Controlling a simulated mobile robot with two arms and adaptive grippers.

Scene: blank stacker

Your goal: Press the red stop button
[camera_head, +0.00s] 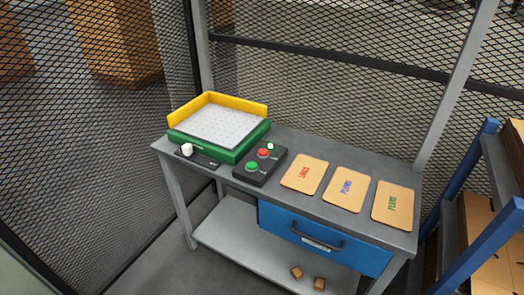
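The red stop button (263,153) sits on a dark control box (260,168) on the workbench. On the same box a green button (252,167) is nearer the front, and a small pale green-white knob or lamp (270,146) is at the back. The box stands just right of a green and yellow tray with a perforated grey plate. Nothing covers the red button. Neither of my grippers shows in the head view.
The grey workbench (346,150) also holds the green tray (218,147), a white knob (187,149) and several tan cards (345,190). A blue drawer (325,240) is below. Mesh fencing stands behind and left; a blue-framed shelf (470,235) stands right.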

